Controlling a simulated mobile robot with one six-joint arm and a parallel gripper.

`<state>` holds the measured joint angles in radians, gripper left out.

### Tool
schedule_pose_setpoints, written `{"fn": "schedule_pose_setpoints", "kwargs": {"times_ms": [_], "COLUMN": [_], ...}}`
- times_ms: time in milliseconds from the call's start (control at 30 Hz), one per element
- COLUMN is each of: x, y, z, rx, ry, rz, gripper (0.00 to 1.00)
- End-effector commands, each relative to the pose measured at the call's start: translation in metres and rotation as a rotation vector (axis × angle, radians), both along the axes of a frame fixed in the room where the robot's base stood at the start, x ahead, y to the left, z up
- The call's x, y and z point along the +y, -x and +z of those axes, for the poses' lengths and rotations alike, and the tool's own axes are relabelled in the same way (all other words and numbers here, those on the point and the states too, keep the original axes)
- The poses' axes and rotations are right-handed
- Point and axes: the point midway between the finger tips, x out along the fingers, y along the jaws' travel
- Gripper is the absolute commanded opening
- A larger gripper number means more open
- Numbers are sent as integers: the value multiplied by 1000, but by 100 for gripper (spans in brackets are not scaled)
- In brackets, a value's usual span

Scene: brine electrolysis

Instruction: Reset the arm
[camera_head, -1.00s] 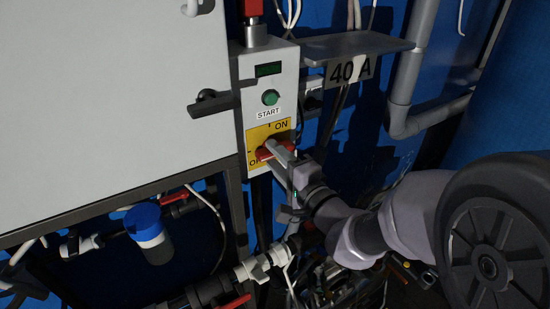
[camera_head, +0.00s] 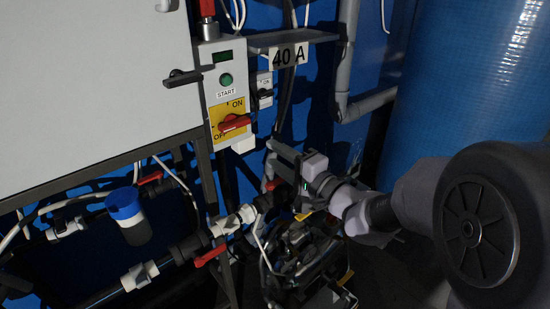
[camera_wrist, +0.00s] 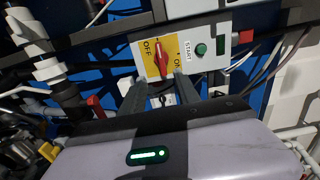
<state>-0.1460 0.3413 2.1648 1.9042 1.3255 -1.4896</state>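My gripper (camera_head: 280,153) is off the control panel, below and to the right of it in the head view. In the wrist view my gripper (camera_wrist: 160,86) shows two grey fingers set apart, with nothing held between them. The red rotary switch (camera_head: 234,123) sits on a yellow ON/OFF plate (camera_head: 220,108). In the wrist view the red switch (camera_wrist: 162,61) lies beyond the fingertips, with a visible gap in the head view. Its handle slants in the head view. The green START button (camera_head: 226,79) is above it and also shows in the wrist view (camera_wrist: 201,49).
A grey cabinet (camera_head: 90,80) with a black handle (camera_head: 185,77) stands left of the panel. Pipes with red-handled valves (camera_head: 210,256) and a blue-capped filter (camera_head: 125,205) run below. A large blue tank (camera_head: 465,80) stands at the right, behind my arm.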

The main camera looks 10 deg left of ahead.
Motion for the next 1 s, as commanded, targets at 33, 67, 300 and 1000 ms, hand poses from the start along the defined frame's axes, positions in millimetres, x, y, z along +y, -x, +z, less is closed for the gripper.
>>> {"fn": "schedule_pose_setpoints", "kwargs": {"times_ms": [33, 67, 300, 1000], "x": [0, 1, -19, -206], "y": [1, 6, 183, 287], "z": [1, 4, 8, -48], "rx": [0, 2, 177, 337], "ry": [1, 7, 428, 1176], "rz": [4, 17, 342, -69], "gripper": [38, 38, 38, 38]}}
